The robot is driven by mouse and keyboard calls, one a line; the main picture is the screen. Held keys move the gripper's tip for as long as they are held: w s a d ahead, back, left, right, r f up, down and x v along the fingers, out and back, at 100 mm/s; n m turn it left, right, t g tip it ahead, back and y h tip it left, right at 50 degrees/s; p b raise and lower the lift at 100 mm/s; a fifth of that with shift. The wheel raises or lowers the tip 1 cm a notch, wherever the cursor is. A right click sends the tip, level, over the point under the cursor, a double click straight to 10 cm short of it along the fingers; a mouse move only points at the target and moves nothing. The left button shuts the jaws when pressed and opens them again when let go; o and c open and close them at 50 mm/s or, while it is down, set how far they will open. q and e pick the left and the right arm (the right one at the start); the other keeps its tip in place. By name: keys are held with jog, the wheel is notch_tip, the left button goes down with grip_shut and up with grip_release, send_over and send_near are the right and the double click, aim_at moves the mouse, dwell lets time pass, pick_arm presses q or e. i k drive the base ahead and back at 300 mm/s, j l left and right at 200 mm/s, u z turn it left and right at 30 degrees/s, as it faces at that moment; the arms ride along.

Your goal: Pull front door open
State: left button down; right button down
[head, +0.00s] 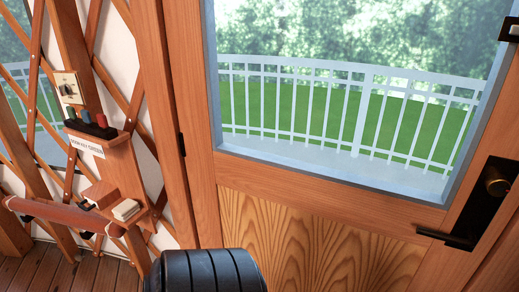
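The front door (300,235) fills the middle and right of the head view. It is wood with a large glass pane (330,80) above and a grained panel below. A black lever handle (448,239) on a dark plate with a round brass-coloured knob sits at the door's right side. A dark hinge (181,145) shows on the left side. The door looks closed, but its right edge is partly out of view. Neither gripper shows, and nothing is seen touching the handle. A black ribbed part of mine stands at the bottom, left of the door's middle.
A wooden wall shelf (122,165) with small coloured items and a label hangs on the lattice wall left of the door. A reddish-brown rail or roll (65,214) juts out below it. Plank floor (75,272) shows at lower left. A white railing (355,110) stands outside.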

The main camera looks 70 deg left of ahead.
aim_at(307, 227)
jog(key=u, duration=1.75)
jog(key=k+j+u, duration=0.1)
jog(key=j, duration=0.25)
